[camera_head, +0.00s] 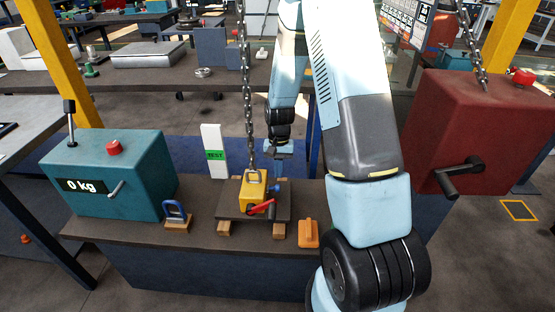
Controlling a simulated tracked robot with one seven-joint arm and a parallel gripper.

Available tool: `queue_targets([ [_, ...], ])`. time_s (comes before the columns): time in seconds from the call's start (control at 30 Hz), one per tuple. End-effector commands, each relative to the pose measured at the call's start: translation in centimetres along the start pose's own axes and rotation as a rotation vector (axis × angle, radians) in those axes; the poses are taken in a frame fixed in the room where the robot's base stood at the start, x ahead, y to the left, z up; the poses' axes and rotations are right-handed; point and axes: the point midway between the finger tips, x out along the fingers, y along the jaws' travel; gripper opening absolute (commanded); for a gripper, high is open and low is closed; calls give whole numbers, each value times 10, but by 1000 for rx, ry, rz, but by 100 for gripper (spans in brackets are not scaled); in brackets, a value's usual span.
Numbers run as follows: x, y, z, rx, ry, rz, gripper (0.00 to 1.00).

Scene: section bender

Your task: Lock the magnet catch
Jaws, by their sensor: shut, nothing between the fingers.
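A yellow lifting magnet (252,192) sits on a dark flat plate (232,208) that rests on wooden blocks. A chain (247,90) reaches down to the shackle on its top. A red lever (263,207) is on the magnet's front right side. The catch itself is too small to make out. My gripper (277,183) is just behind and to the right of the magnet, pointing down, partly hidden. It looks shut and empty; I cannot tell whether it touches the magnet.
A teal box (112,175) reading "0 kg" stands left. A blue shackle-like piece (175,212) on a wooden block and an orange block (308,234) flank the plate. A white post with a green label (214,150) stands behind. A red winch box (460,125) with a crank stands right.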

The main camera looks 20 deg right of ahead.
Motion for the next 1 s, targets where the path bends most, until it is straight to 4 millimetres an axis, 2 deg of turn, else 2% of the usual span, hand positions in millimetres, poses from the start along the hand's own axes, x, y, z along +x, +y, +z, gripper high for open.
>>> queue_targets([
  [0.2,8,0,11,-1,0,0,0],
  [0.57,9,0,12,-1,0,0,0],
  [0.8,13,0,33,-1,-1,1,0],
  [1.0,14,0,34,-1,-5,2,0],
])
